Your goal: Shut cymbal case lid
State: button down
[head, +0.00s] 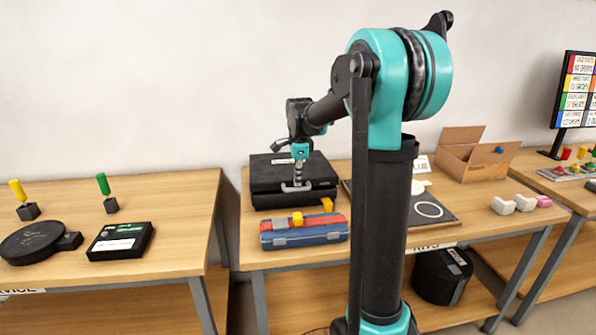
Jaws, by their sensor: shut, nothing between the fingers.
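A black rectangular case (265,175) sits at the back left of the middle table; it looks like the cymbal case. Its lid lies over the body and looks down or nearly down; I cannot tell whether it is fully closed. My gripper (297,187) points down over the case, with its fingers shut and empty. The fingertips are at or just above the lid near its front; contact is not clear. The gripper and wrist hide part of the lid.
A blue and red toolbox (305,235) with yellow blocks stands right in front of the case. An open cardboard box (475,165) and pale blocks (503,206) are to the right. A round black case (443,275) is on the lower shelf. A gap separates the left table (170,220).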

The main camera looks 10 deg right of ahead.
jog(key=shift+f, duration=0.25)
jog(key=shift+s+f+t, duration=0.2)
jog(key=shift+f+t, duration=0.05)
jog(key=shift+f, duration=0.5)
jog(key=shift+s+f+t, duration=0.2)
jog(key=shift+f+t, duration=0.05)
jog(key=shift+f, duration=0.5)
jog(key=w+r+v, duration=0.1)
jog(key=w+v, duration=0.2)
jog(key=v, duration=1)
send_over(298, 189)
jog(key=s, duration=0.3)
jog(key=s+d+f+n+t, duration=0.1)
jog(key=s+d+f+n, duration=0.1)
jog(key=s+f+n, duration=1.6)
jog(key=s+f, duration=0.7)
jog(key=s, duration=0.2)
jog(key=shift+s+t, duration=0.25)
jog(key=shift+t, duration=0.15)
